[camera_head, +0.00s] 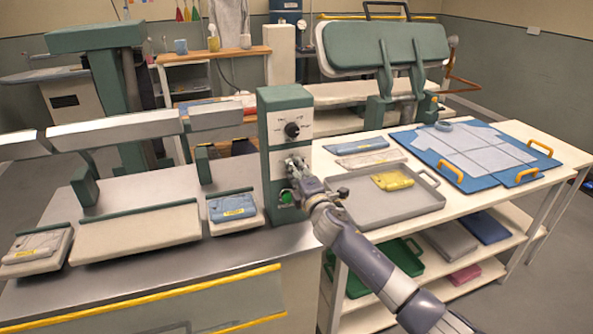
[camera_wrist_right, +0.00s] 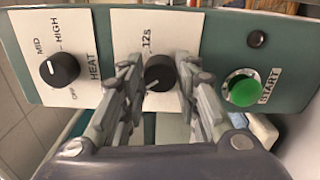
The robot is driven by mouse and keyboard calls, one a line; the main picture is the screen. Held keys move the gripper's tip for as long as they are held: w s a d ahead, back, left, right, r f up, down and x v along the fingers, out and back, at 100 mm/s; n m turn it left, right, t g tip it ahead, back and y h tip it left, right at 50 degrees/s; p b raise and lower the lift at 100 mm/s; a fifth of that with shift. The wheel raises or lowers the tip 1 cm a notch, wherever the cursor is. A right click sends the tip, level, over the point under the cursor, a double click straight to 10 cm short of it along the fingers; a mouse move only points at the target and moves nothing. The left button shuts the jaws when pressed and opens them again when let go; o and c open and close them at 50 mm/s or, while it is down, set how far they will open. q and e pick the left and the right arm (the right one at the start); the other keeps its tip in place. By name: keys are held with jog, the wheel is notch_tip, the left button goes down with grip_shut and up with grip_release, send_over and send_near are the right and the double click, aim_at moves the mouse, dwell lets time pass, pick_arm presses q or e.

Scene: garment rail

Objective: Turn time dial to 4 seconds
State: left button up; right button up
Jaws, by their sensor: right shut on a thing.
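The time dial (camera_wrist_right: 160,72) is a black round knob on a white plate of the green control box (camera_head: 270,150). In the right wrist view it sits between the two fingers of my right gripper (camera_wrist_right: 158,82), which is shut on it. A pale pointer mark shows at the knob's lower left edge. A "12s" label shows beside it; the other time labels are hidden by the fingers. In the head view my right gripper (camera_head: 298,172) is at the lower white plate and covers the time dial. My left gripper is not in view.
The heat dial (camera_wrist_right: 59,70) is on the same box, above the time dial in the head view (camera_head: 292,130). A green START button (camera_wrist_right: 242,90) is close below the time dial. A grey tray (camera_head: 420,201) with a yellow packet stands on the table to the right.

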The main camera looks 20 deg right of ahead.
jog(key=shift+n+p, duration=0.5)
jog(key=shift+n, duration=1.7)
jog(key=o, duration=1.1)
jog(key=shift+c, duration=0.2)
jog(key=s, duration=1.2)
jog(key=shift+d, duration=0.25)
